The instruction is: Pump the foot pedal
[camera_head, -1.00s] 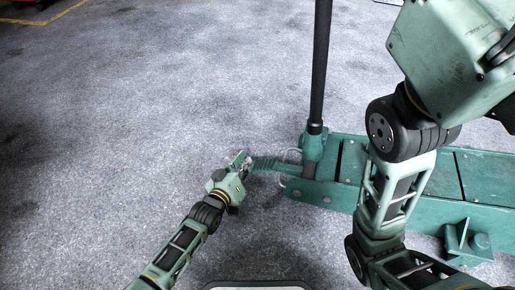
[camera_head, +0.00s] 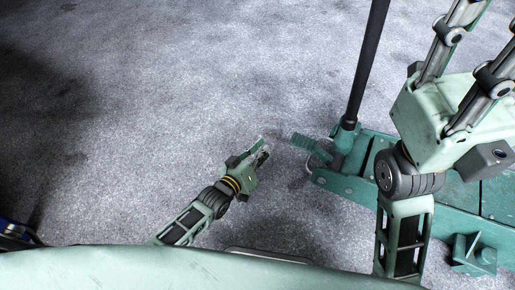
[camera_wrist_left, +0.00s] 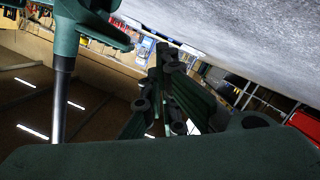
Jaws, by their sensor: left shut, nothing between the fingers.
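The green foot pedal (camera_head: 311,147) is a ridged bar sticking out left from the near end of the green trolley jack (camera_head: 350,191). The jack's black handle (camera_head: 368,62) rises from a green socket. My left gripper (camera_head: 264,147) is shut and empty, just left of the pedal tip, with a small gap in the head view. In the left wrist view my gripper fingers (camera_wrist_left: 167,62) are at the centre. The pedal (camera_wrist_left: 106,32) is at upper left, beside the jack's pole (camera_wrist_left: 61,100). My right arm crosses in front of the jack; its gripper is out of view.
Grey floor (camera_head: 170,110) is clear to the left of and beyond the jack. A short green post (camera_head: 475,254) stands out from the jack's near side. The wrist view shows shelving and a red object (camera_wrist_left: 305,126) at right.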

